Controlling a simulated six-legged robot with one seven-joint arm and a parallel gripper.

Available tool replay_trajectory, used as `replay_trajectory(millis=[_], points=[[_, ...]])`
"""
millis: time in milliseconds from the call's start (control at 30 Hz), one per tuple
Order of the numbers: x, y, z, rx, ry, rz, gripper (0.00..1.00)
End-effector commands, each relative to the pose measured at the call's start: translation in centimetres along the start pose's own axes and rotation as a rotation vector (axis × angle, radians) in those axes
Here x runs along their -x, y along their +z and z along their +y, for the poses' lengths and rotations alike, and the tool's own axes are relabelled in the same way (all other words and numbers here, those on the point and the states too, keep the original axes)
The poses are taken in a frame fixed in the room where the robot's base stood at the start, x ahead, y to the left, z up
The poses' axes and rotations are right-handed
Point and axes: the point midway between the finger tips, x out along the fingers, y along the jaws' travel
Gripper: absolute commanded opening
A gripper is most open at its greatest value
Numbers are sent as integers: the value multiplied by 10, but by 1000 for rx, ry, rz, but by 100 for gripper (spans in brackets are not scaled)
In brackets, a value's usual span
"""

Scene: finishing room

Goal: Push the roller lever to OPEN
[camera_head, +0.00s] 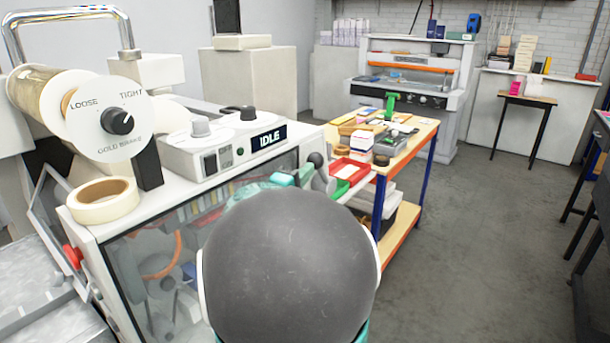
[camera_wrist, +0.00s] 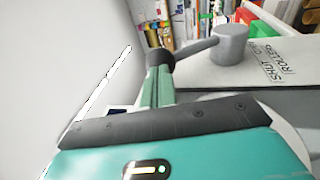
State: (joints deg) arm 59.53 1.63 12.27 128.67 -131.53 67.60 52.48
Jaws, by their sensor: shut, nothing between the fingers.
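The roller lever is a grey arm on a round grey hub (camera_wrist: 230,45), ending in a dark knob (camera_wrist: 160,59). In the head view its dark knob (camera_head: 317,159) shows at the machine's right end, just beyond my arm. In the head view my dark arm link hides much of the gripper.
The white machine (camera_head: 250,158) carries an IDLE display (camera_head: 270,139), knobs and a glass front. A tape roll (camera_head: 102,199) lies on its left corner. A cluttered wooden bench (camera_head: 424,132) with a red tray (camera_head: 350,170) stands close to the right. The floor further right is open.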

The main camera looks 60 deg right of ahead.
Motion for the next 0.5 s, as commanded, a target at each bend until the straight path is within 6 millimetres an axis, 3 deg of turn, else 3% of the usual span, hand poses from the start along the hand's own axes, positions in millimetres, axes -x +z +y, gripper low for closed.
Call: replay_trajectory(millis=[500], points=[[-36,4,25,-36,-269,-1,0]])
